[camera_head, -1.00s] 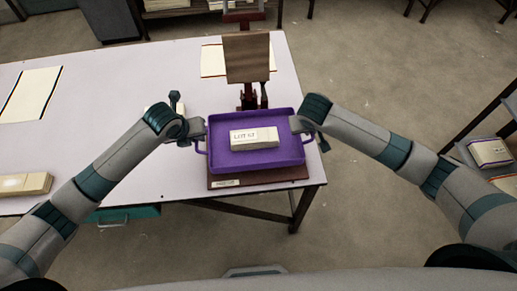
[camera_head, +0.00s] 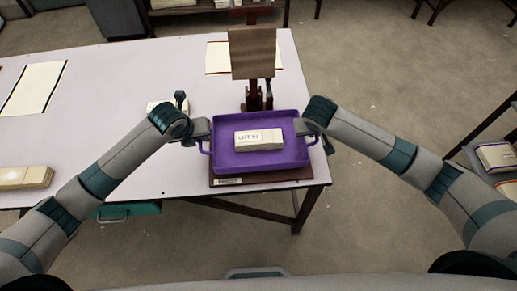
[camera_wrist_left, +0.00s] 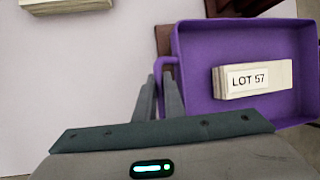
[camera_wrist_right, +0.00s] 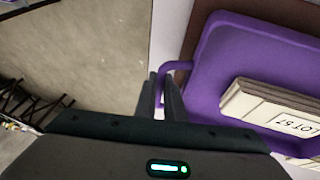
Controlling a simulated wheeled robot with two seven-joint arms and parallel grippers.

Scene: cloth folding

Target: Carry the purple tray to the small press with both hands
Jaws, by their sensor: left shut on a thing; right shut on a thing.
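The purple tray (camera_head: 228,161) is at the right end of the white table, above or on a dark reddish-brown base; I cannot tell whether it touches. A pale block labelled LOT 57 (camera_head: 259,139) lies in it and also shows in the left wrist view (camera_wrist_left: 250,79). My left gripper (camera_head: 205,136) is shut on the tray's left handle (camera_wrist_left: 166,68). My right gripper (camera_head: 309,132) is shut on the right handle (camera_wrist_right: 171,69). The small press (camera_head: 257,95) stands just behind the tray, with a brown board (camera_head: 253,53) upright on it.
The white table (camera_head: 110,100) stretches left, with a bordered sheet (camera_head: 34,88), a pale block (camera_head: 25,177) and a small block behind my left wrist. A teal drawer (camera_head: 127,211) hangs below the front edge. A shelf (camera_head: 495,155) stands at the right. Open floor lies right of the table.

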